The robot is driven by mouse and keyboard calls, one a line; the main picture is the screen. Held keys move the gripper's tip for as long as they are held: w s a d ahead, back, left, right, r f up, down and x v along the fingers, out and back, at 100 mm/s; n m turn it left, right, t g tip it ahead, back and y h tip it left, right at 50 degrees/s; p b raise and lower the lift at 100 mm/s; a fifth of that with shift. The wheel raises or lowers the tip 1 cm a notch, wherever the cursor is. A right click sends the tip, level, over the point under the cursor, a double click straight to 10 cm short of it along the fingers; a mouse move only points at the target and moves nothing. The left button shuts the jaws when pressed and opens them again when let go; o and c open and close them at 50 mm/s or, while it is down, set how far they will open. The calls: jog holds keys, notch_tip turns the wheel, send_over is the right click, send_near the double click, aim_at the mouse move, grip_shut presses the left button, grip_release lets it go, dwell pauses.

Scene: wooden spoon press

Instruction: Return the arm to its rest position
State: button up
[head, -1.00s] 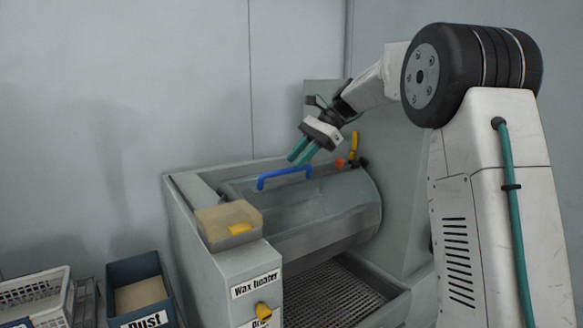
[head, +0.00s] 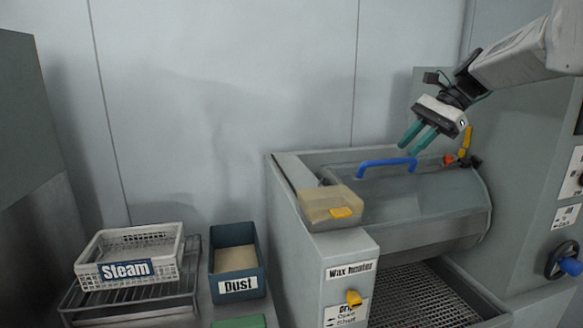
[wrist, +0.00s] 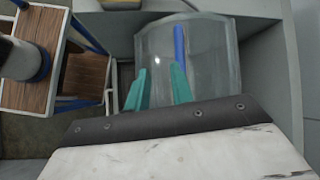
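My gripper (head: 412,139) has two teal fingers and hangs in the air above the grey drum lid (head: 430,205) of the machine. Its fingers are apart with nothing between them. In the head view it is above and slightly right of the lid's blue handle (head: 387,164). In the wrist view the open gripper (wrist: 160,85) points toward the lid, and the blue handle (wrist: 179,47) lies beyond the fingers. My arm reaches in from the upper right of the head view.
The machine carries a wax tray (head: 330,212) with a yellow piece, and a yellow knob (head: 353,297). To its left are a blue Dust bin (head: 238,283) and a white Steam basket (head: 98,262) on a rack. A blue-handled valve (head: 562,262) is at the right.

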jog(key=s+a+f+n+h, duration=0.2)
jog(key=s+a+n, duration=0.1)
jog(key=s, duration=0.7)
jog(key=s+a+f+n+h, duration=0.2)
jog(key=s+a+n+h, duration=0.15)
jog(key=s, duration=0.65)
jog(key=s+d+f+n+h, duration=0.1)
jog(key=s+f+n, duration=0.2)
jog(key=s+f, duration=0.2)
jog(key=s+d+f+n+t+h, duration=0.1)
jog(key=s+f+n, duration=0.3)
jog(key=s, duration=0.7)
jog(key=shift+f+t+h, duration=0.3)
jog(key=shift+f+h, duration=0.05)
jog(key=shift+f, duration=0.55)
jog(key=shift+c, duration=0.2)
